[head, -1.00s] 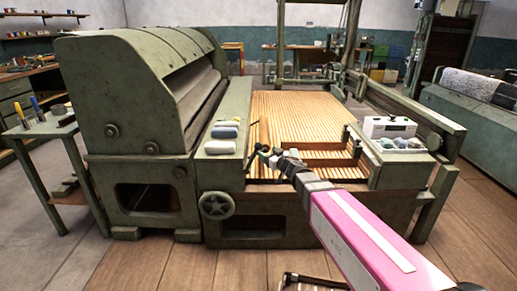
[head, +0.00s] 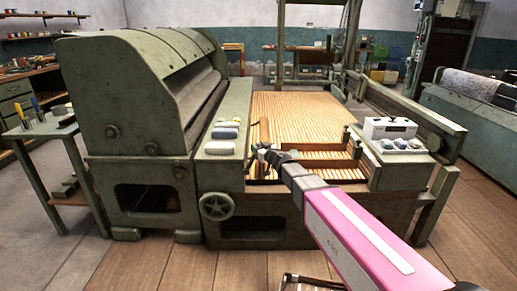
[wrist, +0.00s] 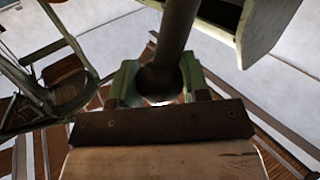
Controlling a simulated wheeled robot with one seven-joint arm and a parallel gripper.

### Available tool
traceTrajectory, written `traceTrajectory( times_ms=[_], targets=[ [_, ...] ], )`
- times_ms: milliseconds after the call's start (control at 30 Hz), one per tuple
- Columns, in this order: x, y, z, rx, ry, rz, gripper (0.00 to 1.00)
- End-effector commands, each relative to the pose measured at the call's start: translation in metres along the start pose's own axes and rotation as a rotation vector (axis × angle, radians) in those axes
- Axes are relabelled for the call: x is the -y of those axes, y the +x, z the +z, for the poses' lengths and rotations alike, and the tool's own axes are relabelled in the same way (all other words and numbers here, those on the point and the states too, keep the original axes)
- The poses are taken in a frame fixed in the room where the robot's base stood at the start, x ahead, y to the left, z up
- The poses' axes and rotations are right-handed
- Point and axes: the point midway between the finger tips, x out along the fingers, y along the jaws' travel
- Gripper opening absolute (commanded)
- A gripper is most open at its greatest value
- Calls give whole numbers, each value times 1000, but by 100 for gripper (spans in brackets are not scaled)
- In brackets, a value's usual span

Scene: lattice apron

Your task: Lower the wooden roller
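The wooden roller (head: 265,131) shows in the head view as a short brown cylinder standing up at my gripper, over the near left part of the slatted apron. My gripper (head: 262,152) is at its lower end, beside the machine's green side ledge. In the wrist view the roller (wrist: 176,35) is a dark round bar running up from between the two green finger pads of my gripper (wrist: 160,85). The pads sit against it on both sides, so the gripper looks shut on it. The roller's far end is out of the wrist view.
The slatted wooden apron (head: 300,112) lies inside a green frame. The green ledge (head: 232,120) at left carries several small pale and blue blocks. A white box (head: 389,127) and several round knobs sit on the right ledge. A handwheel (head: 216,206) juts from the front.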

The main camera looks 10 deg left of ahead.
Motion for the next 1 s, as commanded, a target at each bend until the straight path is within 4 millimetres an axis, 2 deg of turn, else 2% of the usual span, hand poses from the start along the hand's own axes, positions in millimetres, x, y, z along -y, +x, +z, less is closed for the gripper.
traceTrajectory(
  times_ms=[33,67,467,667,1000],
  targets=[
    [0,0,0,0,0,-1,6],
    [0,0,0,0,0,-1,0],
    [-9,-7,6,-46,67,3,0],
    [-23,-17,20,-125,183,9,0],
    [-46,-34,55,-300,434,20,0]
  ],
)
